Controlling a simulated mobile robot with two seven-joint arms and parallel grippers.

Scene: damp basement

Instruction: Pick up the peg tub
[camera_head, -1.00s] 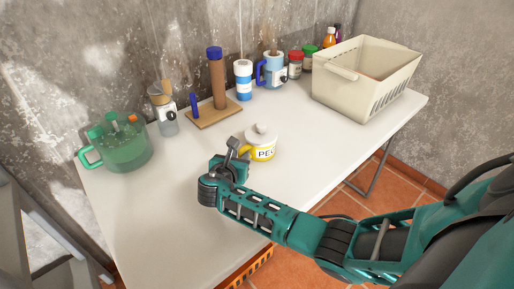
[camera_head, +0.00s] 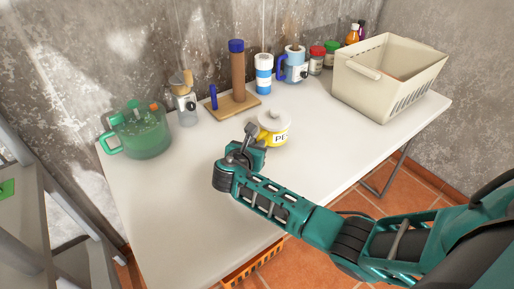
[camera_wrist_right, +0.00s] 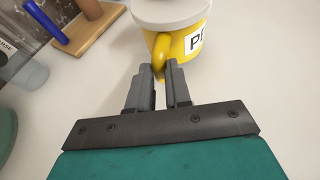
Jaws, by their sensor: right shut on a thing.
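The peg tub (camera_head: 274,129) is a yellow pot with a white knobbed lid and a white label, of which only the first letters show. In the right wrist view the tub (camera_wrist_right: 186,44) is upright at the top, cut off by the frame edge. My right gripper (camera_head: 257,140) is on its left side. In the wrist view the gripper fingers (camera_wrist_right: 162,72) are closed on the tub's yellow side handle. The tub seems slightly above the white table, but the gap is hard to see. My left gripper is out of view.
On the table (camera_head: 165,205) stand a green jug (camera_head: 142,135), a glass jar (camera_head: 186,108), a wooden peg stand (camera_head: 237,105), a white-blue bottle (camera_head: 263,75), a blue-handled mug (camera_head: 294,66) and a cream basket (camera_head: 375,90). The table's front left is clear.

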